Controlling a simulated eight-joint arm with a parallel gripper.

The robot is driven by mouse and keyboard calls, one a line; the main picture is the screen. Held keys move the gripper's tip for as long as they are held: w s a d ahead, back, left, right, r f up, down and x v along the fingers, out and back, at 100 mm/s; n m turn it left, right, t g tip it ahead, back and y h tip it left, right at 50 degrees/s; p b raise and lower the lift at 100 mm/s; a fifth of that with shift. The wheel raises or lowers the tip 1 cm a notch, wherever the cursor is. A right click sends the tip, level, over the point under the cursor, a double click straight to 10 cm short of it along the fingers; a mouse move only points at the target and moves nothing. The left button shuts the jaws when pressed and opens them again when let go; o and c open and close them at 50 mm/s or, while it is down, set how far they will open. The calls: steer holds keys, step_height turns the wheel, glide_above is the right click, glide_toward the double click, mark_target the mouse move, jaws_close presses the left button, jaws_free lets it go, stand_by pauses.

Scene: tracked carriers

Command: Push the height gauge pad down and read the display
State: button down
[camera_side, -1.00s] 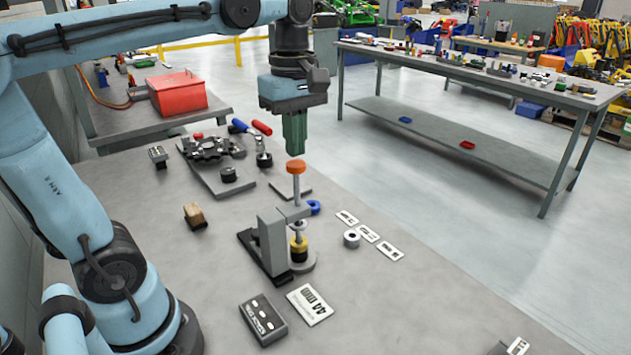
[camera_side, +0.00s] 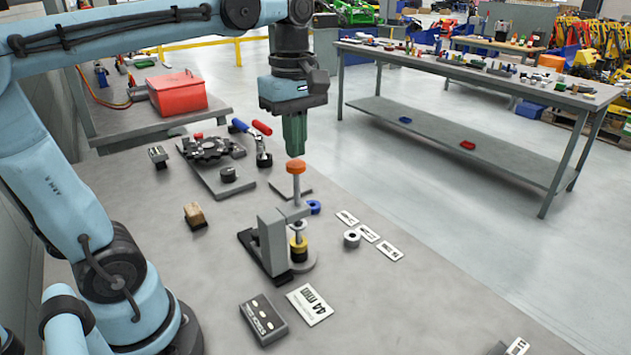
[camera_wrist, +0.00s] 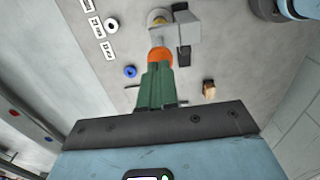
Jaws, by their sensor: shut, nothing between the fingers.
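The height gauge (camera_side: 272,238) stands on the grey bench, with a vertical rod topped by an orange pad (camera_side: 296,167) and a yellow ring near its foot. My gripper (camera_side: 296,155), with green fingers, is shut and empty. It points down right above the orange pad; whether it touches the pad I cannot tell. In the wrist view the green fingers (camera_wrist: 157,68) overlap the orange pad (camera_wrist: 160,55). A dark box that may be the display (camera_side: 264,319) lies in front of the gauge; its reading is not legible. A label card (camera_side: 310,304) lies beside it.
A metal ring (camera_side: 352,238) and small cards (camera_side: 368,233) lie to the right. A brown block (camera_side: 195,215) and a clamp fixture plate (camera_side: 215,165) lie to the left.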

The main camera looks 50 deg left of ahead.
mark_target(296, 163)
steer(key=shift+f, duration=2.6)
stand_by(1.5)
steer(key=shift+r, duration=3.7)
steer(key=shift+f, duration=0.15)
steer(key=shift+f, duration=1.7)
